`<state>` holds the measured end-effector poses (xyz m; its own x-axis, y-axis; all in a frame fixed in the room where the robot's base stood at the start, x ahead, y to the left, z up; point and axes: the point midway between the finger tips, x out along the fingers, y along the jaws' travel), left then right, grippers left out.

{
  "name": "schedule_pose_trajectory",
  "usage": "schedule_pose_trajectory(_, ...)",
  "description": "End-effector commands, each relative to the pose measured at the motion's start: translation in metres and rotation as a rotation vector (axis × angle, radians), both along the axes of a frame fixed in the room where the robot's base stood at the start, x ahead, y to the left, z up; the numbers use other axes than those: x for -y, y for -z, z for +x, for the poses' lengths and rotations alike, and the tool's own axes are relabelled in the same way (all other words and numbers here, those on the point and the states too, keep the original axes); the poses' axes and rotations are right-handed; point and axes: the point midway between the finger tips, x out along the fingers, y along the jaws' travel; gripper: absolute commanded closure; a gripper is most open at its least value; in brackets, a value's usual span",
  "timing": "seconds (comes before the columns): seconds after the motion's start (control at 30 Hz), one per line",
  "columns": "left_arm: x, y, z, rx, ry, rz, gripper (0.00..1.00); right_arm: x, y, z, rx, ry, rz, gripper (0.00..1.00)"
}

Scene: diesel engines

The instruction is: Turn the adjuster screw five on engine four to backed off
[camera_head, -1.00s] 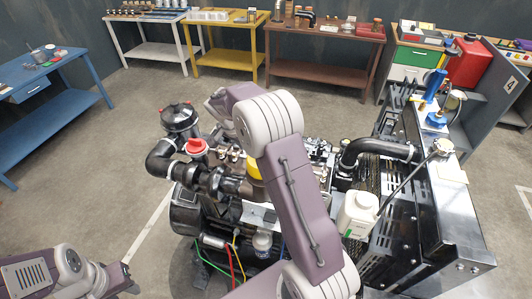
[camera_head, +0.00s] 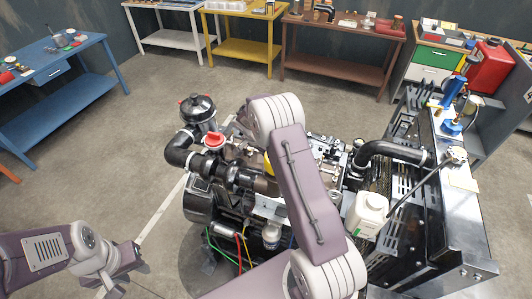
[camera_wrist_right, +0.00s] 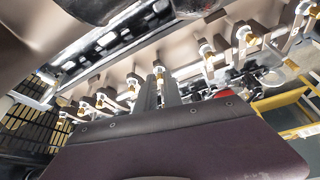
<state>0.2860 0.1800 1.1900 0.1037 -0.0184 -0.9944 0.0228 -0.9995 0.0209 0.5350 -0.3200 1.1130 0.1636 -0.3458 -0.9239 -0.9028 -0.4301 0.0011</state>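The engine (camera_head: 228,180), with dark pipes and a red cap, stands at the centre of the head view, partly hidden by my right arm. In the right wrist view, a row of rocker arms with brass-and-silver adjuster screws runs across the engine top. One adjuster screw (camera_wrist_right: 159,74) is at the tips of my right gripper (camera_wrist_right: 160,84). Its two dark fingers are a narrow gap apart; whether they grip the screw cannot be told. Screw numbers are not readable. My left gripper (camera_head: 132,275) is at the lower left, fingers apart and empty, clear of the engine.
A white bottle (camera_head: 368,212) stands right of my right arm, near a black hose (camera_head: 395,151) and a black radiator-side panel (camera_head: 455,235). Workbenches, one blue (camera_head: 75,100), line the back and left. Floor left of the engine is clear.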

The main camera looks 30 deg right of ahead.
Motion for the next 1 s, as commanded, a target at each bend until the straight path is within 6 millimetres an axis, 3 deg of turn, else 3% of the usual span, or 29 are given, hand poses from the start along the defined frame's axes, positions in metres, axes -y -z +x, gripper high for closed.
schedule_pose_trajectory(0.17,0.000,0.008,0.000,0.000,0.000,0.000,0.64,0.001,0.002,0.001,0.004,-0.029,0.000,1.00)
schedule_pose_trajectory(0.3,0.000,0.025,0.000,0.000,0.000,0.000,0.64,0.003,0.003,-0.001,0.006,-0.166,-0.001,1.00)
schedule_pose_trajectory(0.47,0.000,0.027,0.000,0.000,0.000,0.000,0.64,0.003,-0.001,-0.001,0.004,-0.259,-0.002,1.00)
schedule_pose_trajectory(0.73,0.000,0.026,0.000,0.000,0.000,0.000,0.64,0.003,-0.002,-0.001,0.005,-0.266,-0.003,1.00)
schedule_pose_trajectory(0.8,0.000,0.026,0.000,0.000,0.000,0.000,0.64,0.003,-0.002,-0.001,0.005,-0.266,-0.003,0.72)
schedule_pose_trajectory(0.83,0.000,0.026,0.000,0.000,0.000,0.000,0.64,0.003,-0.002,-0.001,0.005,-0.266,-0.002,0.67)
schedule_pose_trajectory(1.0,0.000,0.026,0.000,0.000,0.000,0.000,0.64,0.002,-0.001,-0.002,0.003,-0.265,-0.002,0.67)
